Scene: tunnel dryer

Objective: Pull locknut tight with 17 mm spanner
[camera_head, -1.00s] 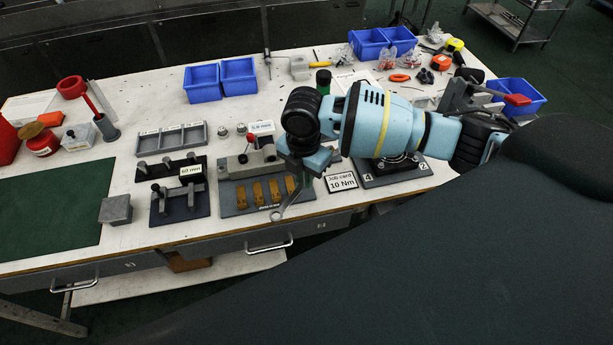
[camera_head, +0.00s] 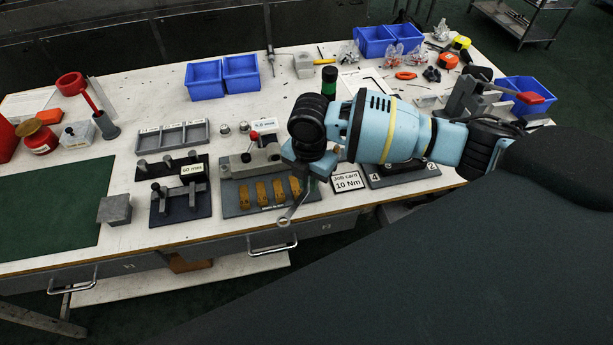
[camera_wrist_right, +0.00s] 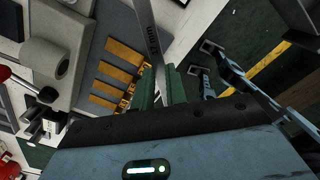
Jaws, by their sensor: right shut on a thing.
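My right gripper (camera_head: 314,172) is shut on the steel spanner, above the right end of a grey board (camera_head: 233,205). The spanner (camera_head: 292,208) slants down towards the front, its ring end over the board's front edge. In the right wrist view the spanner (camera_wrist_right: 149,38) stands out from between the green fingers (camera_wrist_right: 160,88), with lettering on its shank. A grey cylindrical fixture (camera_head: 263,158) is on the board and also shows in the wrist view (camera_wrist_right: 47,65). I cannot make out the locknut. My left gripper is not in view.
Blue bins (camera_head: 204,82) stand at the back. Drawer handles (camera_head: 272,245) are below the front edge.

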